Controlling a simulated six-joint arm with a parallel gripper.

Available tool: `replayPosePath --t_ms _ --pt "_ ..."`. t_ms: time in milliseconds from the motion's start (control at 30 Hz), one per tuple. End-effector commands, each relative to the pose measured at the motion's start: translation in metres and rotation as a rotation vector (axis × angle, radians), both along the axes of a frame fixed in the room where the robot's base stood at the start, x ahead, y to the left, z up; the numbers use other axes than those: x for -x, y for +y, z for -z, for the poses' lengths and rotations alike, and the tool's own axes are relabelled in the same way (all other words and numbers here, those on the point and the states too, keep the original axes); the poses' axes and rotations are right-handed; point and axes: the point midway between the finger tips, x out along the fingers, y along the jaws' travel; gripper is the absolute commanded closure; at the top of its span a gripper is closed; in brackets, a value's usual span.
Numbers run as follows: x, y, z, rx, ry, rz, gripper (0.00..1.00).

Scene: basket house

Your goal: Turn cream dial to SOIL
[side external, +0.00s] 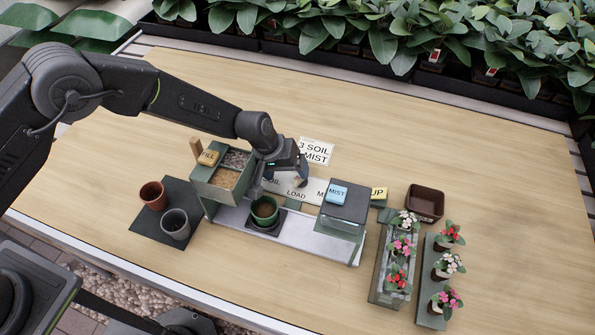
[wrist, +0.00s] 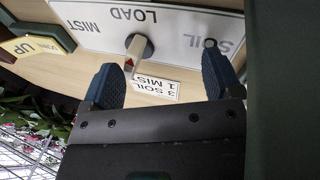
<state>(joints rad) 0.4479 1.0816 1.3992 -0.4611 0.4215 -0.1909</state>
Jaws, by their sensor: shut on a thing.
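The cream dial (wrist: 134,53) is a short cream bar on a dark round hub, on a white label plate (wrist: 90,22) reading MIST, LOAD and SOIL. In the wrist view the plate is upside down, with SOIL at the right, LOAD at the top and MIST at the left. My gripper (wrist: 160,75) has its two blue fingertips apart, with the dial between them, closer to the left one. Finger contact with the bar is not clear, nor is the label it points to. In the side view my gripper (side external: 285,180) covers most of the dial.
A green hopper box with a FILL block (side external: 208,157) stands left of my gripper. A green pot (side external: 264,208) sits on the rail in front. A grey box with a blue MIST block (side external: 337,193) is to the right. Flower trays and a brown tray (side external: 425,202) stand further right.

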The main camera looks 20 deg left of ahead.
Motion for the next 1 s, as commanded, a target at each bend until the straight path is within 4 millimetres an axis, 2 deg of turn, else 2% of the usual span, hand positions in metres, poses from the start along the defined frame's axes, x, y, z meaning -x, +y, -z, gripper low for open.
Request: replayPosePath --t_ms 33,467,1000 --pt "-0.0021 -0.0269 0.0006 0.060 0.632 -0.851 0.28" --pt "-0.0009 -0.0288 -0.0010 0.058 0.623 -0.840 0.69" --pt "-0.0006 -0.0296 -0.0033 0.057 0.623 -0.835 0.69"
